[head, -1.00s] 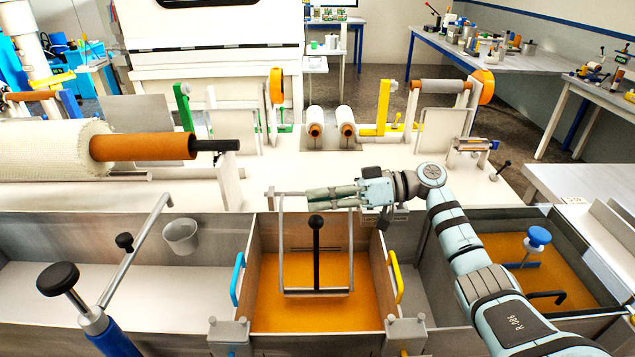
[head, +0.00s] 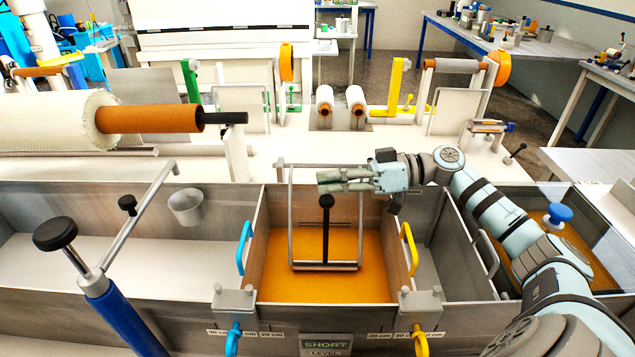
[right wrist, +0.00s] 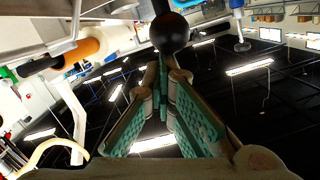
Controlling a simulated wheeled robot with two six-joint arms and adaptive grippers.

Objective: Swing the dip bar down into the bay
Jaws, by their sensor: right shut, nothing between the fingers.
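The dip bar (head: 325,266) is a U-shaped metal frame reaching from the rear rail across the orange resin bay (head: 280,288). A black handle with a round knob (head: 326,201) rises upright from its cross-piece. I cannot tell whether the cross-piece touches the resin. My right gripper (head: 320,182) is shut and empty, pointing left just above and behind the knob in the head view. In the right wrist view the closed fingertips (right wrist: 163,58) lie close to a black ball (right wrist: 170,32); contact is unclear. My left gripper is out of view.
A blue handle (head: 244,248) and a yellow handle (head: 409,248) flank the bay. A blue post (head: 120,315) with a metal arm and black knobs stands at the left. A grey cup (head: 186,207) hangs in the left trough. A blue knob (head: 558,214) stands at the right.

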